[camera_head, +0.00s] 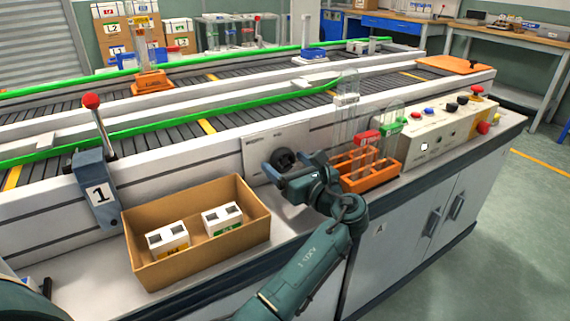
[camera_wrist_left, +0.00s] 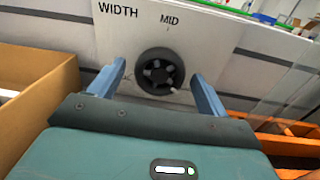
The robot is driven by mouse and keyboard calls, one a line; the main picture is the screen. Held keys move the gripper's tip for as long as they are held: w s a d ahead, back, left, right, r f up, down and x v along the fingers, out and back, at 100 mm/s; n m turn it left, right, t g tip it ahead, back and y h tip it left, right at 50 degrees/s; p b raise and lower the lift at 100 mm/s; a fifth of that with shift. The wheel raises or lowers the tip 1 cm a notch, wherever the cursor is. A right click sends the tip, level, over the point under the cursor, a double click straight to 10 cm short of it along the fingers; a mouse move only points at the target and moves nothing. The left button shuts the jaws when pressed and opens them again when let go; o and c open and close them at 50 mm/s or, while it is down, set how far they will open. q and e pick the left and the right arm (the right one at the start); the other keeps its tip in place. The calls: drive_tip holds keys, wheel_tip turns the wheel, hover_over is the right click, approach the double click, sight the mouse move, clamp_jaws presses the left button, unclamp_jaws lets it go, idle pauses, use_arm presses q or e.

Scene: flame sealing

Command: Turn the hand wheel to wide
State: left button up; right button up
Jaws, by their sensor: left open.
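The black hand wheel (camera_wrist_left: 160,72) is on a white panel (camera_wrist_left: 225,40) marked "WIDTH" and "MID". A small tick is under "MID", above the wheel. In the head view the wheel (camera_head: 283,158) is on the conveyor's front side, partly covered by my gripper. My left gripper (camera_head: 287,170) is open in front of the wheel. In the wrist view its two blue fingers (camera_wrist_left: 158,82) lie left and right of the wheel, apart from its rim in the picture; I cannot tell how deep they reach. My right gripper is not in view.
A cardboard box (camera_head: 140,218) with two white packs stands left of the gripper. An orange rack (camera_head: 372,178) with clear tubes stands close on the right. A lever with a red knob (camera_head: 91,101) is at left, a button console (camera_head: 432,132) at right.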

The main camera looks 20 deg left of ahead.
use_arm(q)
drive_tip(key=c, duration=1)
drive_tip(key=shift+r, duration=0.1)
